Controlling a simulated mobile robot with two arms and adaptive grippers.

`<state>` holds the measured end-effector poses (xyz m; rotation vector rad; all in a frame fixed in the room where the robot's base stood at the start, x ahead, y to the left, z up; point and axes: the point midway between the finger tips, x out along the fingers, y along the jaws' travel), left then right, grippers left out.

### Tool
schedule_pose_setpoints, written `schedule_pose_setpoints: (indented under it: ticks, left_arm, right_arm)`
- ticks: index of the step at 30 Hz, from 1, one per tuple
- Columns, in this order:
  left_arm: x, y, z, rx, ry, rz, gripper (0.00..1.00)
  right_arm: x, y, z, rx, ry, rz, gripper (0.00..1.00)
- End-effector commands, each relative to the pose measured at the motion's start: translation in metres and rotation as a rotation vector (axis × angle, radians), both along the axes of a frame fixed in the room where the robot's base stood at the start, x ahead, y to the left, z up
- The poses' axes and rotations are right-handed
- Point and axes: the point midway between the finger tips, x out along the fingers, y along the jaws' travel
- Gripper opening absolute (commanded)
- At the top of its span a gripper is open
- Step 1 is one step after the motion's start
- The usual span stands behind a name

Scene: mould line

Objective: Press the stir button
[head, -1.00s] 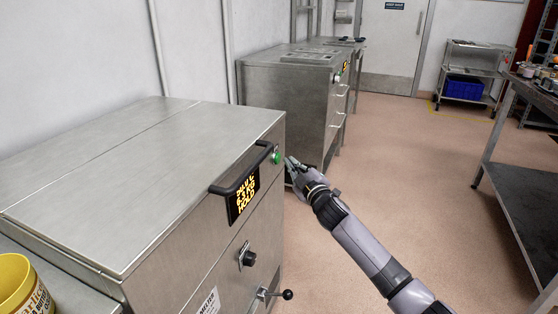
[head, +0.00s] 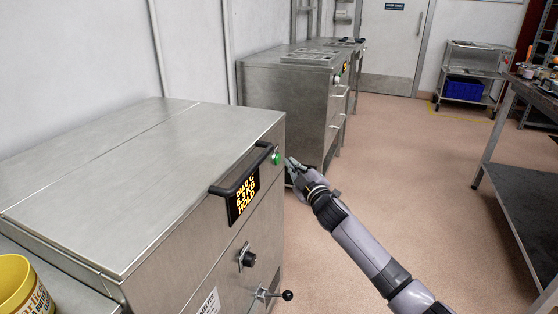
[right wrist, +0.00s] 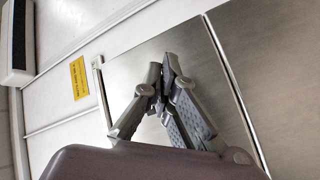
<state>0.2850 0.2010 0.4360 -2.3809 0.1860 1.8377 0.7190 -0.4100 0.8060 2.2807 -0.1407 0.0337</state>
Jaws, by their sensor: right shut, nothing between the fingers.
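A round green button (head: 276,158) sits on the front of the near steel machine (head: 135,165), close to its upper right corner and beside the black handle. I cannot read a label on it. My right gripper (head: 291,162) is shut and empty, with its fingertips just to the right of the green button; I cannot tell whether they touch it. In the right wrist view the gripper (right wrist: 168,62) shows with its fingertips together, a steel panel behind them. The button does not show clearly there. My left gripper is not in view.
The machine's front has a black handle (head: 240,175), a lit display (head: 247,196) reading HOLD, a black knob (head: 248,259) and a ball-ended lever (head: 287,295). A yellow tub (head: 18,285) stands at lower left. A second steel cabinet (head: 285,80) stands behind. Floor at right is open.

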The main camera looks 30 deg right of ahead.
Motion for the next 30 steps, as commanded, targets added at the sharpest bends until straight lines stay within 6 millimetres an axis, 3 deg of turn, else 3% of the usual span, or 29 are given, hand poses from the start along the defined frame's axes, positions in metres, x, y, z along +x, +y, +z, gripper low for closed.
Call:
schedule_pose_setpoints:
  ticks: [30]
  left_arm:
    - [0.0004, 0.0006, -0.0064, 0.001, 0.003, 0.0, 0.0]
  right_arm:
    - [0.0068, 0.0058, 0.0004, 0.0, 0.0, 0.0, 0.0]
